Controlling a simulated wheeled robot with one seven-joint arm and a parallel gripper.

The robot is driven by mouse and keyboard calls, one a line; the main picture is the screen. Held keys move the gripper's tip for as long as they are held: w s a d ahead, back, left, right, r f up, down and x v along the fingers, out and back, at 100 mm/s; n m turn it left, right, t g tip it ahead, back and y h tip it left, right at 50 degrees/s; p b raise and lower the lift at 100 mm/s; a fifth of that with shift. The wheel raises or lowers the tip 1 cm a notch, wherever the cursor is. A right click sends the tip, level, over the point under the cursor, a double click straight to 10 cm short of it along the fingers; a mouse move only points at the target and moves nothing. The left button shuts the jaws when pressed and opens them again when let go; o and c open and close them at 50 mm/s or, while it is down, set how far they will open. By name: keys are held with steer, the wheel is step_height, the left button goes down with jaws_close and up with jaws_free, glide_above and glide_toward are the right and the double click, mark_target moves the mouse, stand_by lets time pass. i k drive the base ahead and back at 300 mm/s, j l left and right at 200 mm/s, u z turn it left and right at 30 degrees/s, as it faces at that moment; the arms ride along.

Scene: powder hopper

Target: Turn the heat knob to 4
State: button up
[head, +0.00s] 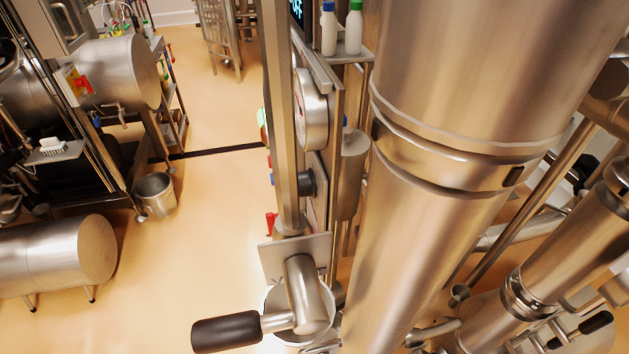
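A small dark knob (306,183) sticks out from the side of a narrow upright metal panel (317,200) near the middle of the head view. I see it almost edge-on. It may be the heat knob, but no label, pointer or number can be read, so its setting cannot be told. My gripper is not in view.
A round gauge (311,110) sits above the knob, and a lever with a black handle (226,332) juts left below it. A large steel cylinder (440,200) stands close on the right. Two bottles (341,28) stand on a shelf. Open floor (205,220) lies left.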

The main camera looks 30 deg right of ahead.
mark_target(305, 179)
steer(key=j+u, duration=0.2)
steer(key=j, duration=0.2)
steer(key=i+j+u, duration=0.15)
steer(key=j, duration=0.3)
steer(key=j+u, duration=0.2)
steer(key=j, duration=0.2)
steer(key=i, duration=0.05)
